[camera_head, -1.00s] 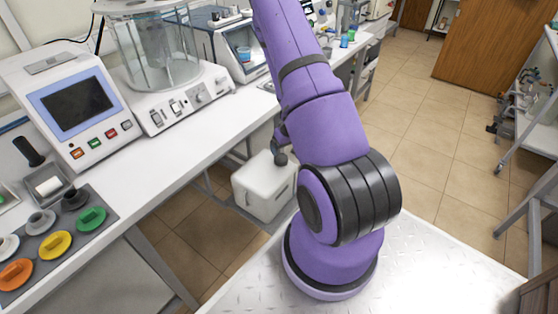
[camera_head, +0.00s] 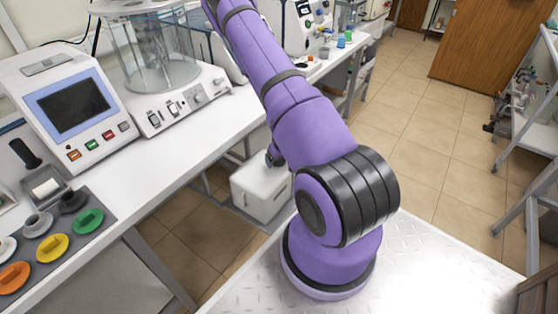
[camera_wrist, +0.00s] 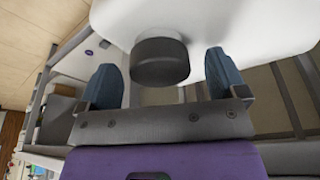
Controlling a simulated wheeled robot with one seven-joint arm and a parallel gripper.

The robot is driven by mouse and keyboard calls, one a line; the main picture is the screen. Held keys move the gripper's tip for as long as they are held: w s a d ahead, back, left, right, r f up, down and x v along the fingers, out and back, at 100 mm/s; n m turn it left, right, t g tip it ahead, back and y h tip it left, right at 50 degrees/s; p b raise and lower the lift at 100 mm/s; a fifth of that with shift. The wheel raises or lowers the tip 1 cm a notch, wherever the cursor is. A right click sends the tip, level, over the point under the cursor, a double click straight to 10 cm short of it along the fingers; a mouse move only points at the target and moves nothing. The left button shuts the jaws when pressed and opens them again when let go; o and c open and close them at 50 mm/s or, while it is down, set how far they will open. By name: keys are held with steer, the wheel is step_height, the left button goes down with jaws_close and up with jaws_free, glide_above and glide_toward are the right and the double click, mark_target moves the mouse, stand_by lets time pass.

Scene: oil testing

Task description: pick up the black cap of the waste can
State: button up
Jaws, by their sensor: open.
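The white waste can (camera_head: 262,188) stands on a low shelf beneath the bench in the head view. It also fills the top of the wrist view (camera_wrist: 230,25). Its round black cap (camera_wrist: 160,62) sits on the can between my fingertips in the wrist view. My gripper (camera_wrist: 168,72) is open, with one blue-grey finger on each side of the cap. In the head view my gripper is mostly hidden behind my purple arm, and the cap cannot be told apart there.
The white bench (camera_head: 175,150) runs above and left of the can, with a screen device (camera_head: 75,105), a glass vessel machine (camera_head: 160,60) and a grey tray of coloured caps (camera_head: 75,225). Bench legs stand near the can. Open tiled floor (camera_head: 420,130) lies to the right.

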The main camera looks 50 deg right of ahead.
steer(key=c, duration=1)
steer(key=shift+r, duration=0.1)
